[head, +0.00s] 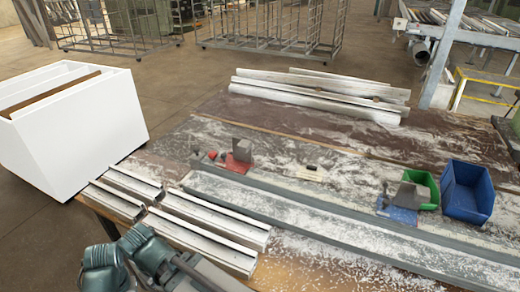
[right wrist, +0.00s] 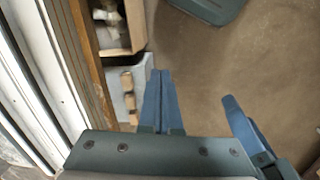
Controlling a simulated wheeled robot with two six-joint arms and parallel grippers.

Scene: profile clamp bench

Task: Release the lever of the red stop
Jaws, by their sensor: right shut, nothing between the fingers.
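The red stop (head: 239,162) sits on the far side of the long grey rail, left of the middle in the head view, with a grey block on it. A small red knob (head: 212,155) shows just left of it; whether the lever is up or down is too small to tell. My right gripper (right wrist: 160,74) shows in the right wrist view, its fingers together and empty, over the floor beside the bench edge, away from the stop. In the head view my arm enters at the bottom left, with no gripper clearly visible. My left gripper is not in view.
A blue stop (head: 398,214) stands farther right along the rail (head: 330,222), near a green bin (head: 424,188) and a blue bin (head: 467,192). Several pale profiles (head: 205,240) lie at the front left; more (head: 318,92) lie at the back. A white box (head: 80,130) stands left.

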